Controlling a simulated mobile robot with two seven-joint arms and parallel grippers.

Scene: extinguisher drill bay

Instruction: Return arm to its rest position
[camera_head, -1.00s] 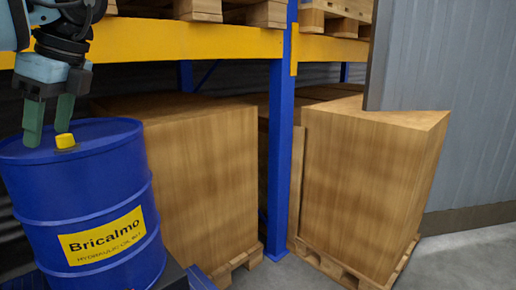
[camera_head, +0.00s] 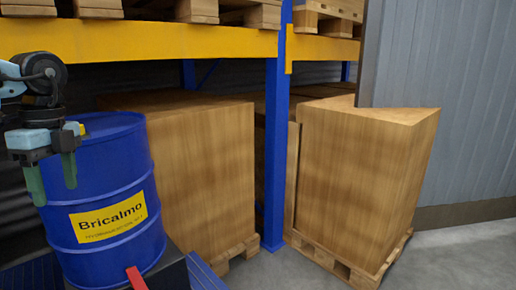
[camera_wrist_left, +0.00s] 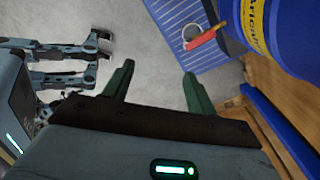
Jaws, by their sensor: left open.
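My left gripper (camera_head: 55,195) is at the left edge of the head view, in front of the left side of a blue drum (camera_head: 150,172). Its two green fingers point down, apart and empty. In the left wrist view the same gripper (camera_wrist_left: 158,70) has bare grey floor between its fingers. A yellow cap (camera_head: 82,129) on the drum's top is partly hidden behind the gripper. The drum also shows in the left wrist view (camera_wrist_left: 293,38), at the top right, apart from the fingers. I do not make out my right gripper.
A red bar (camera_head: 136,279) is low in front of the drum. A blue slatted platform (camera_wrist_left: 178,14) is beside the drum. Large brown boxes (camera_head: 205,185) on pallets and a blue rack post (camera_head: 275,150) stand to the right. Floor (camera_head: 455,262) is clear at far right.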

